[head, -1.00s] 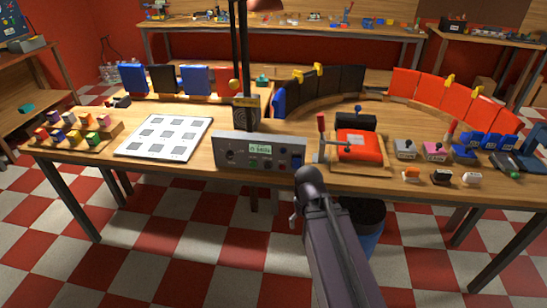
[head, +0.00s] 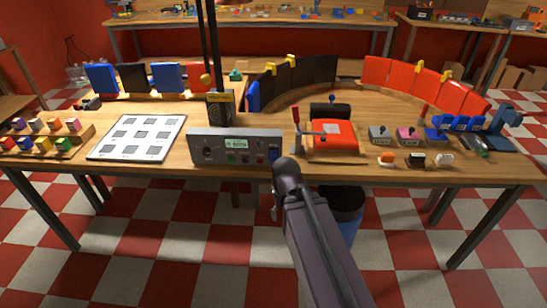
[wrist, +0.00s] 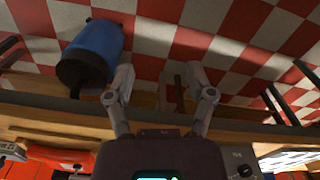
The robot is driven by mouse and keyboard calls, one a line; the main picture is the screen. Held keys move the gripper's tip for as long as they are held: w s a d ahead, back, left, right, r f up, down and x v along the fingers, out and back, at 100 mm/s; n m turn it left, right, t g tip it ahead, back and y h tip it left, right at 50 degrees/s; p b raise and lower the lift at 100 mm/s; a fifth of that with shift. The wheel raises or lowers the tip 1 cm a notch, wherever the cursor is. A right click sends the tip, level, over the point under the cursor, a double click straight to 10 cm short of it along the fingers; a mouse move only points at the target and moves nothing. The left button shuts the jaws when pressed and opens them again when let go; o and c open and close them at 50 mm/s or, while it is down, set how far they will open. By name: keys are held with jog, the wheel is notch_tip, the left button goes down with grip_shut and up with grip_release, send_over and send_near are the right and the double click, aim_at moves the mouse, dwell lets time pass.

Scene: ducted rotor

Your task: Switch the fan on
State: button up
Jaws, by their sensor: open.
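A black box with a round grille and a yellow top label (head: 221,107), which looks like the fan, stands upright on the table behind a grey control panel (head: 207,151). The panel has a knob at left, a green display, small buttons and a blue switch (head: 274,153) at its right end. My gripper (head: 277,205) is in front of the table edge, just below the panel's right end. In the wrist view my gripper (wrist: 158,75) has its two fingers spread, with nothing between them. The panel (wrist: 225,158) is partly hidden there behind the gripper body.
A red press-like device with a lever (head: 333,136) stands right of the panel. A white board with grey squares (head: 117,153) lies left. A blue bin (head: 352,205) stands under the table. Small switch boxes (head: 380,133) and red panels (head: 448,92) fill the right side. A dark post rises behind the panel.

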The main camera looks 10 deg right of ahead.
grip_shut()
dwell(1.1)
